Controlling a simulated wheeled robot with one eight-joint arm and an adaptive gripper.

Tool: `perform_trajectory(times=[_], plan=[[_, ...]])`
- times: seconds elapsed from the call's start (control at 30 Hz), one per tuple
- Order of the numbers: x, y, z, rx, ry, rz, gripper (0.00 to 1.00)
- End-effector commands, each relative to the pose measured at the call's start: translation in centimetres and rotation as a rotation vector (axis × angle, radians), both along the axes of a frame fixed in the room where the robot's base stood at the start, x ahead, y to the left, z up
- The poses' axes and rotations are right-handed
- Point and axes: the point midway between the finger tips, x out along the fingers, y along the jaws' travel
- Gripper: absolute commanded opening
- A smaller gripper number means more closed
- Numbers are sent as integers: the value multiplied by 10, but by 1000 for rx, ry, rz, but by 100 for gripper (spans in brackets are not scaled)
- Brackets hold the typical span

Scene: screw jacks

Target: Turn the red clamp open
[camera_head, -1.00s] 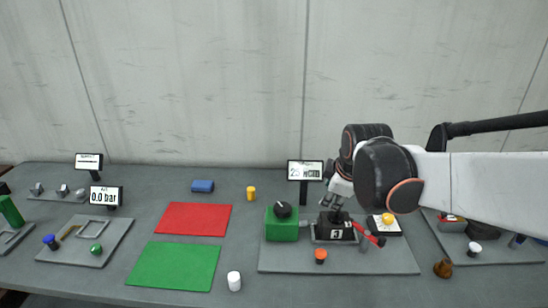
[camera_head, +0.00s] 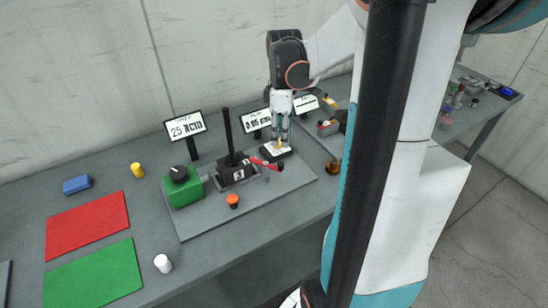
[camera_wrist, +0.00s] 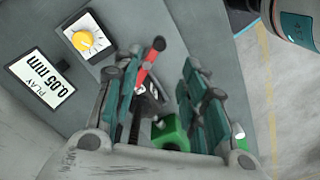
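The red clamp lever (camera_head: 266,164) sticks out to the right from the black block marked 3 (camera_head: 236,174) on the grey plate. It also shows in the wrist view (camera_wrist: 147,72), in the gap between my fingers as seen from there. My gripper (camera_head: 281,142) points down above the right end of the plate, by the lever's outer end and the yellow button. In the wrist view my gripper (camera_wrist: 163,62) has its two fingers well apart, with nothing held. Whether a finger touches the lever cannot be told.
A tall black post (camera_head: 228,132) rises from the block. A green box with a black knob (camera_head: 183,188) stands to its left and an orange button (camera_head: 232,201) in front. The yellow button (camera_wrist: 83,40) is close by. Display signs (camera_head: 186,126) stand behind.

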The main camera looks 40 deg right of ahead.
Motion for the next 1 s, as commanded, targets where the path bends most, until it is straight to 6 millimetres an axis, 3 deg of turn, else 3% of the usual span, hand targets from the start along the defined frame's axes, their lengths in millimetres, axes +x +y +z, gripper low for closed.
perform_trajectory(times=[0.3, 0.5, 0.7, 1.0], plan=[[0, 0, -66, -1, -2, 1, 39], [1, 0, -99, -1, -2, 2, 39], [0, 0, -116, -1, -2, 2, 39], [0, 0, -119, -1, -2, 2, 39]])
